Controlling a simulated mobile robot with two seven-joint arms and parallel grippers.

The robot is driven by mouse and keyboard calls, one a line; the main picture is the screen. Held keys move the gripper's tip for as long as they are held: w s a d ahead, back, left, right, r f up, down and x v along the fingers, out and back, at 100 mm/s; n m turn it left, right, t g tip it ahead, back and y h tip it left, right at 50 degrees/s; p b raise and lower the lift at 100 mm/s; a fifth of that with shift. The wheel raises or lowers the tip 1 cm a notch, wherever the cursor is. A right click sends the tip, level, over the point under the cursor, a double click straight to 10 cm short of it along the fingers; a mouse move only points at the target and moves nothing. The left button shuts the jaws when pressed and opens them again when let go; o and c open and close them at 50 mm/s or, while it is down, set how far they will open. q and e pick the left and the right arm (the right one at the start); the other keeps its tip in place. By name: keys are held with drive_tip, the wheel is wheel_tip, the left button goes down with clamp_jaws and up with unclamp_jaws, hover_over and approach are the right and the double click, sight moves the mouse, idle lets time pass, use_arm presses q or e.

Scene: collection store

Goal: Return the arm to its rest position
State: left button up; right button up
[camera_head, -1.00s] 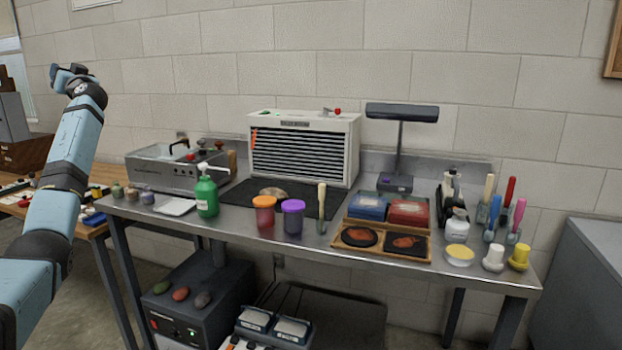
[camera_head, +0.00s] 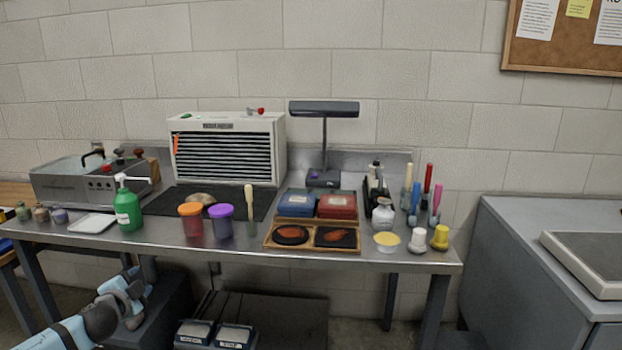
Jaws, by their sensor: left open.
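My left arm comes in from the lower left, low in front of the workbench. My left gripper (camera_head: 128,290) is open and empty, below the level of the bench top and in front of the dark box under it. Nothing is between its fingers that I can see. My right gripper is not in view.
A grey cabinet (camera_head: 530,270) stands at the right. Two small trays sit on the lower shelf.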

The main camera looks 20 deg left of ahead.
use_arm(q)
drive_tip(key=s+d+f+m+g+h, duration=0.1)
drive_tip(key=s+d+f+g+h, duration=0.15)
drive_tip(key=s+d+f, duration=0.5)
drive_tip(key=s+d+f+m+g+h, duration=0.1)
drive_tip(key=s+d+f+g+h, duration=0.2)
drive_tip(key=s+d, duration=0.7)
drive_tip(key=s+d+f+m+g+h, duration=0.1)
drive_tip(key=s+d+f+h, duration=0.2)
drive_tip(key=s+d+f, duration=0.55)
drive_tip(key=d+r+n+t, duration=0.35)
drive_tip(key=d+n, duration=0.55)
drive_tip(key=d, duration=0.6)
wheel_tip(320, 180, up, 17)
drive_tip(key=s+a+g+p, duration=0.1)
drive_tip(key=p, duration=2.5)
drive_tip(key=shift+s+a+y, duration=0.3)
drive_tip(key=shift+a+y, duration=0.05)
drive_tip(key=shift+a, duration=0.05)
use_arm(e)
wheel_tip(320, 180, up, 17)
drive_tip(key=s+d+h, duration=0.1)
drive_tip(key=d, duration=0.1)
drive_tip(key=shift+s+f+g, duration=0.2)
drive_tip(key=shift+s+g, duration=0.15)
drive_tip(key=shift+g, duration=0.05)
